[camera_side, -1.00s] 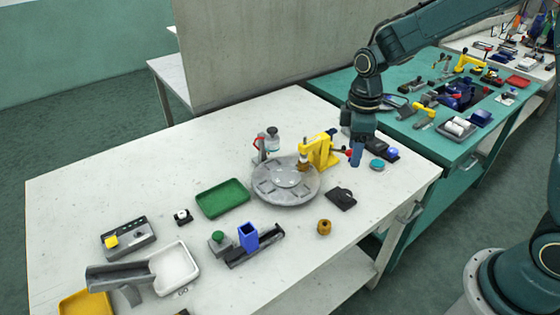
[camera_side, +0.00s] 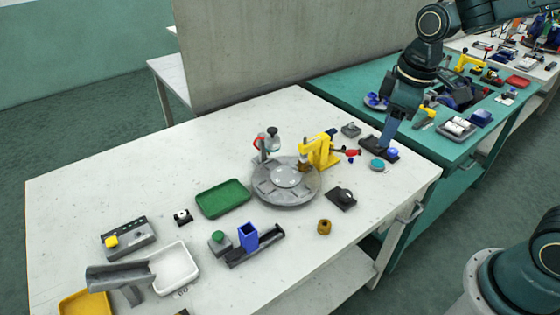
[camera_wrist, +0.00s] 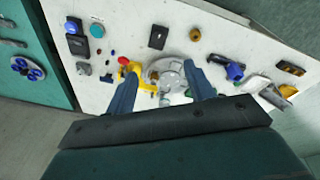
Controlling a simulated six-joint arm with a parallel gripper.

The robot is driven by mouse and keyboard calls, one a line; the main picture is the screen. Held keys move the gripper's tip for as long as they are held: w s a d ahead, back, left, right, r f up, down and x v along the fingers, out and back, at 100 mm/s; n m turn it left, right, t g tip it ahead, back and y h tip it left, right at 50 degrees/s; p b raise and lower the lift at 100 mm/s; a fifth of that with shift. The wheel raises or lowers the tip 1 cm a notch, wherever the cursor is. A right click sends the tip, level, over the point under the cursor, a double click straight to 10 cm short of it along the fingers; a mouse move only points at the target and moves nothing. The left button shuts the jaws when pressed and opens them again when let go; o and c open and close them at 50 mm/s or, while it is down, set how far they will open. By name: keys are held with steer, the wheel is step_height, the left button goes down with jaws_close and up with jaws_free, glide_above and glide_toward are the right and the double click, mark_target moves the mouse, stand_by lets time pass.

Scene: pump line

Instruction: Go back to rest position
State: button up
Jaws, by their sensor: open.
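My gripper (camera_side: 388,140) hangs over the right end of the white table, near the dark block with the blue button (camera_side: 392,152). In the wrist view my gripper (camera_wrist: 162,85) shows two blue fingers spread apart with nothing between them. The grey round turntable (camera_side: 285,195) and the yellow press (camera_side: 320,150) stand left of it, clear of the fingers. In the wrist view the turntable (camera_wrist: 165,73) appears beyond and between the fingertips.
The white table (camera_side: 150,170) also bears a green tray (camera_side: 222,198), a white tray (camera_side: 174,268), a blue holder (camera_side: 248,236) and a brass part (camera_side: 324,227). A grey partition (camera_side: 240,60) stands behind it. A teal table (camera_side: 335,88) with several parts adjoins at right.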

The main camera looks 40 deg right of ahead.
steer(key=s+r+m+t, duration=0.1)
steer(key=s+r+m, duration=0.2)
steer(key=s, duration=0.4)
steer(key=s+r+m+t, duration=0.2)
steer(key=s+r, duration=0.1)
steer(key=s, duration=0.5)
steer(key=shift+s+d+m+t, duration=0.2)
steer(key=shift+m+t, duration=0.1)
steer(key=shift+m, duration=0.1)
